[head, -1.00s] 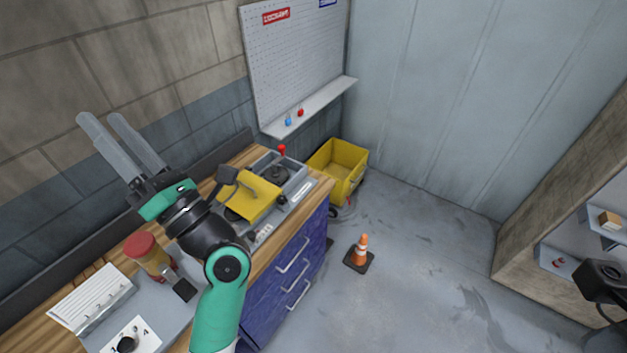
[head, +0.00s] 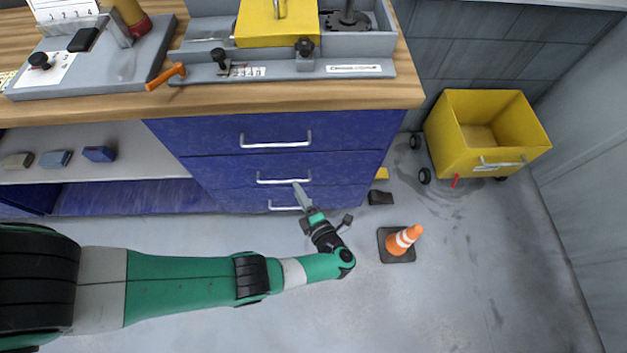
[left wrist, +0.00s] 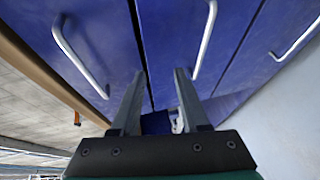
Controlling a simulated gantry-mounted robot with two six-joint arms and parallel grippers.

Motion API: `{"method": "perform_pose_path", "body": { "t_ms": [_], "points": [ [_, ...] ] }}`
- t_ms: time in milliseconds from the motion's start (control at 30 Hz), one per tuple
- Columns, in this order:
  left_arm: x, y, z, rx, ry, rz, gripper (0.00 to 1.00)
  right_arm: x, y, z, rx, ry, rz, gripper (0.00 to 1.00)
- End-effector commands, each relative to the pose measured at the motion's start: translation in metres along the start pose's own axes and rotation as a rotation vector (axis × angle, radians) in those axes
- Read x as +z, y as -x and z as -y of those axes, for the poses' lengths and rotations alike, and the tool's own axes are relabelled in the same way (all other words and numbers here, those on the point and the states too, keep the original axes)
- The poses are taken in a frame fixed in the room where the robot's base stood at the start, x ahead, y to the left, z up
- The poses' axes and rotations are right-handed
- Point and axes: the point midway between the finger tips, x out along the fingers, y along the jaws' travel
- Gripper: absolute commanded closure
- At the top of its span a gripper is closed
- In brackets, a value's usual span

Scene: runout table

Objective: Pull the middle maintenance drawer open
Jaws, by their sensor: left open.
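The blue cabinet holds a stack of three drawers, all looking shut. The middle drawer (head: 222,171) has a silver bar handle (head: 284,179); in the left wrist view this handle (left wrist: 206,38) is the central one. My left gripper (head: 298,188) is in front of the drawers, its fingertips close to the middle handle. In the left wrist view its two fingers (left wrist: 160,72) are apart with nothing between them. The middle handle's near end lies just beside the right fingertip, outside the gap; whether they touch I cannot tell. My right gripper is out of view.
The top handle (head: 276,142) and bottom handle (head: 288,206) are close above and below. The wooden worktop (head: 300,98) overhangs the drawers. An orange cone (head: 404,238) and a yellow cart (head: 485,140) stand to the right.

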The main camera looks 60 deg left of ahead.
Motion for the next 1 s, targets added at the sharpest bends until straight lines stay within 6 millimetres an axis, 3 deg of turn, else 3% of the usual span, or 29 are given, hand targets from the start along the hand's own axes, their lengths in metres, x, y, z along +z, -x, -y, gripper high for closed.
{"method": "perform_pose_path", "body": {
  "t_ms": [33,133,233,567,1000],
  "points": [
    [-0.002,-0.005,0.04,0.004,-0.015,0.008,0.55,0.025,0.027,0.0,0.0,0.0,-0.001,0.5],
    [-0.003,-0.007,0.069,0.008,-0.029,0.023,0.55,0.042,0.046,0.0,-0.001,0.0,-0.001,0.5],
    [-0.003,-0.007,0.085,0.01,-0.036,0.032,0.55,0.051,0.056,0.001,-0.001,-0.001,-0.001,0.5],
    [-0.002,-0.013,0.084,0.01,-0.034,0.036,0.55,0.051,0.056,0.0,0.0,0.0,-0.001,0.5],
    [0.001,-0.102,0.085,0.01,-0.033,0.034,0.55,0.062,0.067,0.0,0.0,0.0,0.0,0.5]
  ]
}}
